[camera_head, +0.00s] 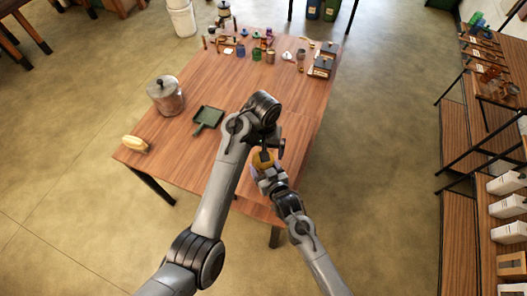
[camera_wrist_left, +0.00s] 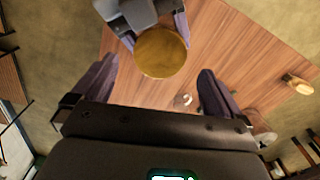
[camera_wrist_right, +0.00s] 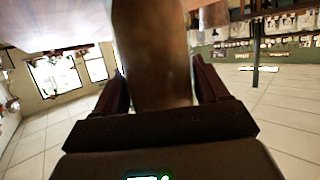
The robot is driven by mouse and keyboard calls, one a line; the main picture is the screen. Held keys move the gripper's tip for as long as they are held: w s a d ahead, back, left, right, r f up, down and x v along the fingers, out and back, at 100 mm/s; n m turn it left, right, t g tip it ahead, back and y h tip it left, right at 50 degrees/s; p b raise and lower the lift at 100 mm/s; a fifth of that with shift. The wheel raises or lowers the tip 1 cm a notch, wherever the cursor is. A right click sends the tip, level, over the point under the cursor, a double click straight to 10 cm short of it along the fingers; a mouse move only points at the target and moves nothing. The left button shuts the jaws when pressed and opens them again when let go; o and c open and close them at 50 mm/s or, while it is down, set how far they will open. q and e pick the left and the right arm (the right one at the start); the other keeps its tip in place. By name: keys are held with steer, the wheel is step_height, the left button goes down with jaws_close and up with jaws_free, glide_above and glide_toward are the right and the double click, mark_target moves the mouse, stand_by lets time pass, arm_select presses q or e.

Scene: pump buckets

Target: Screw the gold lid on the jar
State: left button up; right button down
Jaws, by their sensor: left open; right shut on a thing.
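The gold lid (camera_wrist_left: 161,52) shows as a round disc from above in the left wrist view, and partly in the head view (camera_head: 263,160) near the table's front edge. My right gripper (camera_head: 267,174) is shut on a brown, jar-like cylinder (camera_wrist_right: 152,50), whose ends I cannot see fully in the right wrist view. The right gripper's fingers flank the lid. My left gripper (camera_wrist_left: 157,66) is open and apart from the lid, facing it from above. Whether the lid sits on the jar or is threaded cannot be told.
The wooden table (camera_head: 170,140) carries a metal pot (camera_head: 165,97), a green dustpan (camera_head: 208,119) and a yellow brush (camera_head: 135,144) on the left. Several small cups and boxes crowd its far end. Shelves (camera_head: 485,190) stand at the right, across open floor.

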mark_target(263, 169)
arm_select(q)
steer(key=shift+c, duration=0.2)
step_height(263, 169, up, 2)
steer(key=n, duration=0.4)
steer(key=shift+w+a+r, duration=0.1)
steer(key=r+n, duration=0.1)
steer(key=n, duration=0.1)
steer(key=shift+r+n, duration=0.2)
steer(key=shift+n, duration=0.1)
steer(key=shift+f, duration=0.15)
steer(key=shift+f, duration=3.9)
